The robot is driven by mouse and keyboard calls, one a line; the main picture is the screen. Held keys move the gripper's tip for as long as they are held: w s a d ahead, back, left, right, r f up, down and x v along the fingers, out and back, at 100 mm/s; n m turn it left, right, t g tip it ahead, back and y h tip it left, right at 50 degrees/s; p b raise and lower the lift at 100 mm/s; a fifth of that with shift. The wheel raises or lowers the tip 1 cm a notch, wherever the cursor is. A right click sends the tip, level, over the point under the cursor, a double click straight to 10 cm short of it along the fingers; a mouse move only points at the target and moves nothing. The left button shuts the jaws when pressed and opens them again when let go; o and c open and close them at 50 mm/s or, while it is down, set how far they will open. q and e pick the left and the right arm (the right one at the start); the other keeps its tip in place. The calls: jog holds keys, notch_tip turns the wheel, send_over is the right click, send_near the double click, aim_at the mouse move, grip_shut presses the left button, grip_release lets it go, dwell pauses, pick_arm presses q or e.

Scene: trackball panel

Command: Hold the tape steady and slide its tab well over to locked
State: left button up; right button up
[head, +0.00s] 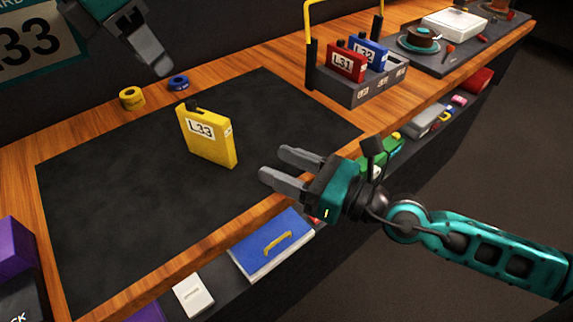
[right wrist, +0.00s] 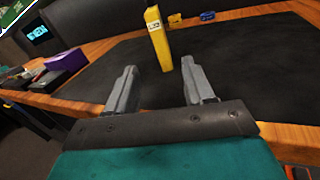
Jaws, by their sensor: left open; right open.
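The yellow tape (head: 210,138) labelled L33 stands upright on the dark mat (head: 110,195). A dark piece shows at its upper left edge; I cannot tell whether this is the tab. The tape also shows edge-on in the right wrist view (right wrist: 158,40), beyond and between the fingers. My right gripper (head: 278,170) is open and empty, to the right of the tape and apart from it. It also shows in the right wrist view (right wrist: 162,88). My left gripper (head: 152,62) is at the upper left, above the table's back edge, open and away from the tape.
A grey rack (head: 360,86) with a yellow handle holds a red tape (head: 345,62) labelled L31 and a blue tape (head: 371,53) labelled L32. Yellow and blue rolls (head: 131,98) sit behind the mat. Much of the mat is clear.

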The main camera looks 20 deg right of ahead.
aim_at(231, 147)
jog(key=shift+w+f+n, duration=0.1)
jog(key=shift+w+n, duration=0.05)
jog(key=shift+n, duration=0.55)
jog(key=shift+w+a, duration=0.15)
jog(key=x, duration=1.2)
jog(key=shift+a, duration=0.2)
grip_shut()
